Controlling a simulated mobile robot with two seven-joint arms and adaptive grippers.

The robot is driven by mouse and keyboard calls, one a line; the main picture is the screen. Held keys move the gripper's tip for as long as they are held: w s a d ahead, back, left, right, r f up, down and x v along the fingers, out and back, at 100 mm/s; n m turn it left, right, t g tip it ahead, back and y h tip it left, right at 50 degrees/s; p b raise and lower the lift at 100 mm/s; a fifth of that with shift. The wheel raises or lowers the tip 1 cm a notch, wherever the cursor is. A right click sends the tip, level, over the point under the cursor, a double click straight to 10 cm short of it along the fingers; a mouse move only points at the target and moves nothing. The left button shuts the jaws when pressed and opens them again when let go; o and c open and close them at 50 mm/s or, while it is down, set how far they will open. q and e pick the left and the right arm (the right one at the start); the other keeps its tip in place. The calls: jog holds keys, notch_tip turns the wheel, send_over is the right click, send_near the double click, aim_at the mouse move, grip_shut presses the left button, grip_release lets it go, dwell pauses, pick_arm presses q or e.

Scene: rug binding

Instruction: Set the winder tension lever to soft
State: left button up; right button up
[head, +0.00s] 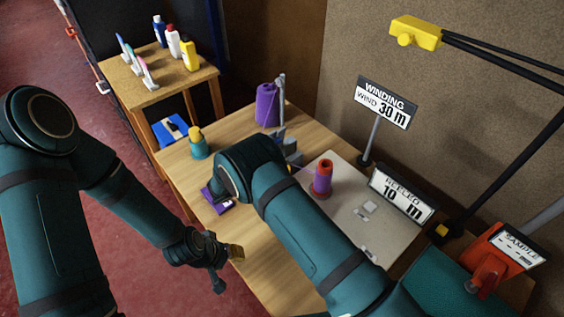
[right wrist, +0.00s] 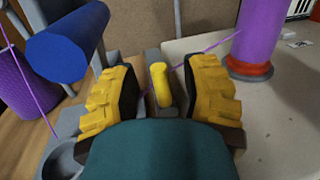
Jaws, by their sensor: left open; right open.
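The winder (head: 290,150) shows in the head view as grey parts on the wooden table, mostly hidden by my right arm. In the right wrist view a yellow-tipped lever (right wrist: 160,82) stands on a grey mount, between the fingers of my right gripper (right wrist: 160,92). The right gripper is open, with gaps on both sides of the lever. The right gripper is hidden in the head view. No setting marks for the lever are readable. My left gripper (head: 235,253) is open and empty, by the table's front-left edge, away from the winder.
Purple yarn (right wrist: 215,48) runs behind the lever toward a purple cone (right wrist: 256,35) on a red base. A blue cylinder (right wrist: 68,42) sits close left of the right gripper. Signs (head: 400,195) stand at the back right. A side table (head: 150,90) holds several bottles.

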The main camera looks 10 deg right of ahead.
grip_shut()
jog(key=n+b, duration=0.1)
jog(key=w+n+b, duration=0.1)
jog(key=b, duration=0.1)
jog(key=shift+a+f+n+h, duration=0.1)
jog(key=shift+a+n+h, duration=0.2)
jog(key=shift+n, duration=0.1)
grip_release()
